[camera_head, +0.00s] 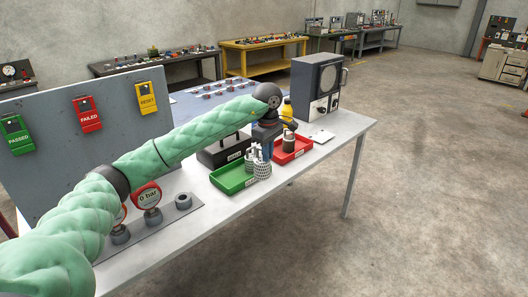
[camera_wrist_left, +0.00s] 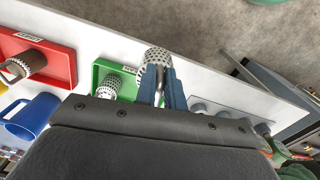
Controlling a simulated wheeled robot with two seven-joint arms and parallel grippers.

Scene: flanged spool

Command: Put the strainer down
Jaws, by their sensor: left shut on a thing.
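My left gripper (camera_head: 265,150) is at the end of the green-sleeved arm, over the table, and it also shows in the wrist view (camera_wrist_left: 162,88). Its blue fingers are shut on a silver perforated strainer (camera_wrist_left: 155,57), which shows below them in the head view (camera_head: 262,170). The held strainer appears at the edge of the green tray (camera_head: 226,181); whether it touches anything is unclear. Another silver strainer (camera_wrist_left: 110,86) stands in the green tray, partly hidden by my gripper. A brownish strainer (camera_wrist_left: 28,64) sits in the red tray (camera_wrist_left: 62,60). My right gripper is out of view.
A blue mug (camera_wrist_left: 32,116) stands near the trays. A grey box with a round screen (camera_head: 318,85) stands at the table's far end. Pressure gauges (camera_head: 147,197) and a grey board with tags (camera_head: 60,140) are at the left. The table's front strip (camera_head: 235,222) is bare.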

